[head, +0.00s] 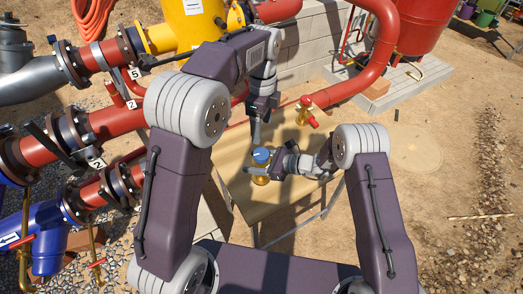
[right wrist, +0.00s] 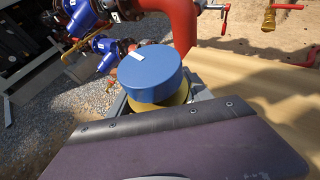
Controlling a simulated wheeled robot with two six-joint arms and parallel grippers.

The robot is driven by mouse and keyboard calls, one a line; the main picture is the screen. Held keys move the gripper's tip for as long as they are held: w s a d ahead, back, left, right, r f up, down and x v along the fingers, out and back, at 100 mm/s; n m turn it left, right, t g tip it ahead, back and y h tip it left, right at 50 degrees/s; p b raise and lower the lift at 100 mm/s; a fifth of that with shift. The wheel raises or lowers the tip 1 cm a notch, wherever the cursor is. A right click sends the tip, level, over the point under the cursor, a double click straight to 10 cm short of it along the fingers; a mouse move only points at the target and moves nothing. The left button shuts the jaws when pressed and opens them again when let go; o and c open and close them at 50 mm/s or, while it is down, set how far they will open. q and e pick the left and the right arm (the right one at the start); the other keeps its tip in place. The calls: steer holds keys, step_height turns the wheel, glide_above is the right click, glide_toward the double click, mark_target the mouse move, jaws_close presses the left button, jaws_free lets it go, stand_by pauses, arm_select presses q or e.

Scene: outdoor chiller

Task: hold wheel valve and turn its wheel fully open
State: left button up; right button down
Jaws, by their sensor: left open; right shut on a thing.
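The wheel valve stands upright on the wooden table, with a round blue wheel (head: 261,155) on top and a brass body (head: 260,179) below. In the right wrist view the blue wheel (right wrist: 150,74) carries a white mark near its left edge, and some brass body (right wrist: 172,101) shows beneath it. My right gripper (head: 263,171) comes in from the right and is shut on the body below the wheel. My left gripper (head: 256,142) points down just above the wheel and is open. Whether its fingers touch the wheel cannot be told.
A brass fitting with a red handle (head: 307,112) is farther back on the wooden table (head: 240,205). Large red pipes (head: 115,122) and blue valves (head: 45,240) crowd the left. A red tank (head: 420,25) stands at the back right. Open sandy ground lies to the right.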

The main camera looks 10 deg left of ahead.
mark_target(262, 153)
arm_select(q)
step_height(262, 153, down, 12)
steer(key=shift+s+r, duration=0.1)
stand_by(0.4)
steer(key=c, duration=1.4)
steer(key=n, duration=0.3)
steer(key=shift+n, duration=2.2)
